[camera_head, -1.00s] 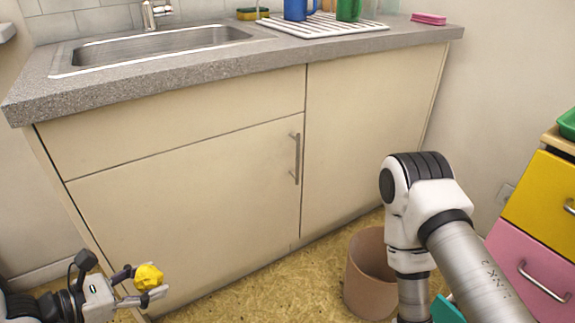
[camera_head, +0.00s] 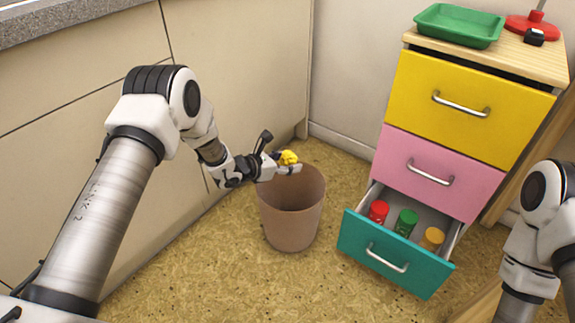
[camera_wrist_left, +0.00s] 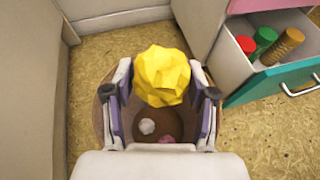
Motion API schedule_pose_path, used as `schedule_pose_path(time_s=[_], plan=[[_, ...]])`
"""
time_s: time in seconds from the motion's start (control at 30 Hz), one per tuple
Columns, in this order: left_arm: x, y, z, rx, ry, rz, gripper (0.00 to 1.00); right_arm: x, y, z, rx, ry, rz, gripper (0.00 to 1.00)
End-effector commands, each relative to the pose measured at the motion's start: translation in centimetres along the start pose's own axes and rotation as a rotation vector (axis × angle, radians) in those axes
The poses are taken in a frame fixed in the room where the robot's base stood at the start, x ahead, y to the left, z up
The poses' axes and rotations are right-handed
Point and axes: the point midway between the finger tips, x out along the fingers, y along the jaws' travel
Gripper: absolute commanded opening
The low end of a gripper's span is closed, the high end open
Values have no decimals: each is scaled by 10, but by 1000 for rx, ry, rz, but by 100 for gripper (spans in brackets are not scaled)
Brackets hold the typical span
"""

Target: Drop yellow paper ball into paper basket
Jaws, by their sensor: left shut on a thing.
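The yellow paper ball (camera_head: 288,157) is a crumpled lump held between the fingers of my left gripper (camera_head: 285,163). It also shows in the left wrist view (camera_wrist_left: 162,75), with a finger of the left gripper (camera_wrist_left: 162,100) on each side. The brown paper basket (camera_head: 290,220) stands on the floor, and the ball is above its opening, towards the far rim in the head view. In the left wrist view the basket's inside holds a white crumpled piece (camera_wrist_left: 147,126) and a pink one (camera_wrist_left: 166,140). My right arm shows at the right edge of the head view, but its gripper is out of view.
A green tray (camera_head: 459,25) is on top. The cabinet is at left.

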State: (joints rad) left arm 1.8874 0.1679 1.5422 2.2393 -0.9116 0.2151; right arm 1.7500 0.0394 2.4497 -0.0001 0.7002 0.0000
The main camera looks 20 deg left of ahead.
Motion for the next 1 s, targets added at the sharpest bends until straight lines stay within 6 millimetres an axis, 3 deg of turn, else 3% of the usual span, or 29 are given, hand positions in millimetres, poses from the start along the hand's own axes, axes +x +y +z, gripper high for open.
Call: schedule_pose_path(time_s=[0.4, 0.73, 0.83, 1.0], plan=[[20, -1, -50, -1, 2, 1, 45, 34, 1, -1, 5, 3, 0, 40], [21, -2, -54, 0, 2, 1, 45, 36, 1, -2, 7, 4, 1, 40], [21, -2, -54, 0, 2, 1, 84, 36, 1, -2, 7, 4, 1, 40], [21, -2, -54, 0, 2, 1, 85, 36, 1, -2, 7, 4, 1, 40]])
